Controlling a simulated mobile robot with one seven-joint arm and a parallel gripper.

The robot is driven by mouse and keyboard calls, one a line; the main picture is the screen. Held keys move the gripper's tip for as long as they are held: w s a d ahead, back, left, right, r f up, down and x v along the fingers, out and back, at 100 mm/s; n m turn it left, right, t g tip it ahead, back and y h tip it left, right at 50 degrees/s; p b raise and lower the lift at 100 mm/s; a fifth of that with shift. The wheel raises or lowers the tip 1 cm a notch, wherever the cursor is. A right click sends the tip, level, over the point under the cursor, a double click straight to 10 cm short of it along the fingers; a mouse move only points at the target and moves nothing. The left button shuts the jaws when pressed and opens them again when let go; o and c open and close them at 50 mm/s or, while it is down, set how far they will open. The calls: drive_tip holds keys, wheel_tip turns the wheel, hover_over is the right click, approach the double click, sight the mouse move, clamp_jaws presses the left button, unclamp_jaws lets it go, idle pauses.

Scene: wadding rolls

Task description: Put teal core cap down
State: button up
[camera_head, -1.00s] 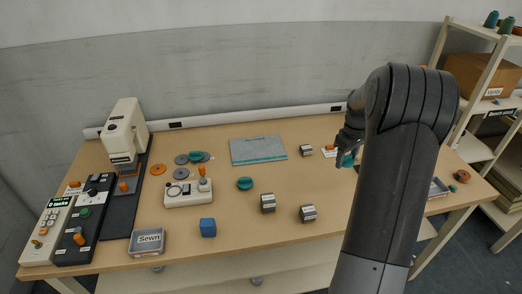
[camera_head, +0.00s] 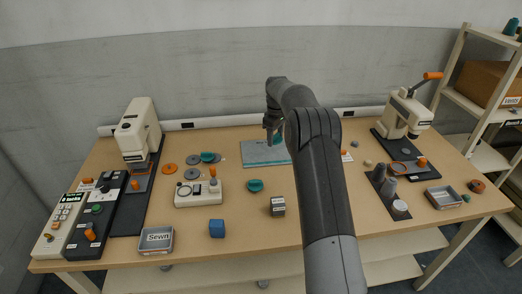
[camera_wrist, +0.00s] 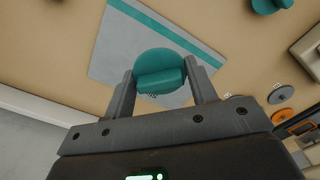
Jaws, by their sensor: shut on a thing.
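My gripper (camera_wrist: 161,92) is shut on the teal core cap (camera_wrist: 159,68), which sits between its two fingers in the wrist view. The cap is round with a raised grip bar. In the wrist view it is over the grey cloth with a teal stripe (camera_wrist: 110,55). In the head view my gripper (camera_head: 274,135) is above the right part of this cloth (camera_head: 255,153), and my arm hides part of that area. I cannot tell exactly how high the cap is above the cloth.
Another teal cap (camera_head: 255,186) lies in front of the cloth, and one lies (camera_head: 208,157) among grey and orange discs on the left. A blue cube (camera_head: 217,228), a striped roll (camera_head: 278,206) and a "Sewn" tray (camera_head: 156,240) are near the front. A press (camera_head: 405,115) stands at right.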

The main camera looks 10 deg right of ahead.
hover_over(258, 155)
wheel_tip(258, 155, down, 4)
drive_tip(key=shift+f, duration=2.15)
drive_tip(key=shift+f, duration=0.15)
drive_tip(key=o, duration=0.9)
drive_tip(key=shift+o, duration=0.2)
